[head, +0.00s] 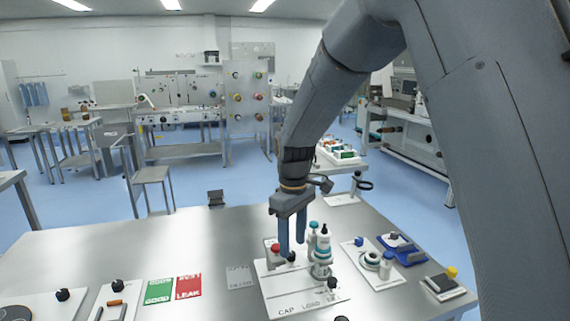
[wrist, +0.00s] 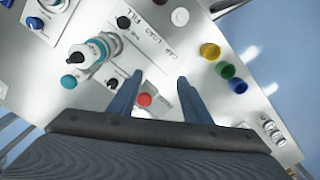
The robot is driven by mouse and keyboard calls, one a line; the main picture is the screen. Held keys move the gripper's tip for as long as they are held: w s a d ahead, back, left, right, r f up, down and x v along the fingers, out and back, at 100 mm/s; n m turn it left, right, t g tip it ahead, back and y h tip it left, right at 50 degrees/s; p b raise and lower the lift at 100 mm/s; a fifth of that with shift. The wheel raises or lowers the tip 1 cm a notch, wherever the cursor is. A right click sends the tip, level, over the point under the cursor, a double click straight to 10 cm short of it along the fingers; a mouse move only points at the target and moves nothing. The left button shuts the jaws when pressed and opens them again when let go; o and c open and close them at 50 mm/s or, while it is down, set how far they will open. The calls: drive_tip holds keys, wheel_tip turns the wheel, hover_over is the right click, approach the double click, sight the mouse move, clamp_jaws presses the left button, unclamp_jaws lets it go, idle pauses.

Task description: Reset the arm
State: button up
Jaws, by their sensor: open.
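My gripper (head: 292,236) hangs from the grey arm with its two blue fingers pointing down over a white station board (head: 285,303) marked CAP, LOAD. In the wrist view the fingers of my gripper (wrist: 158,88) are apart, with nothing held between them. A bottle with a teal cap (head: 323,250) stands on the board just right of the fingers; it also shows in the wrist view (wrist: 90,52). A red-topped piece (head: 276,249) is just left of the fingers in the head view. In the wrist view a red button (wrist: 144,99) shows near the left finger.
The metal table (head: 120,237) carries a green card (head: 159,290), a red card (head: 188,286), a blue tray (head: 403,250) and a black pad (head: 444,286). Yellow, green and blue round pieces (wrist: 224,71) show in the wrist view. The table's back left is clear.

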drive_tip(key=s+d+f+m+b, duration=0.5)
drive_tip(key=s+d+f, duration=0.1)
drive_tip(key=s+d, duration=0.2)
drive_tip(key=s+d+f+m+b, duration=0.5)
drive_tip(key=s+d, duration=0.4)
drive_tip(key=s, duration=0.2)
drive_tip(key=shift+s+f, duration=0.15)
drive_tip(key=shift+f, duration=0.4)
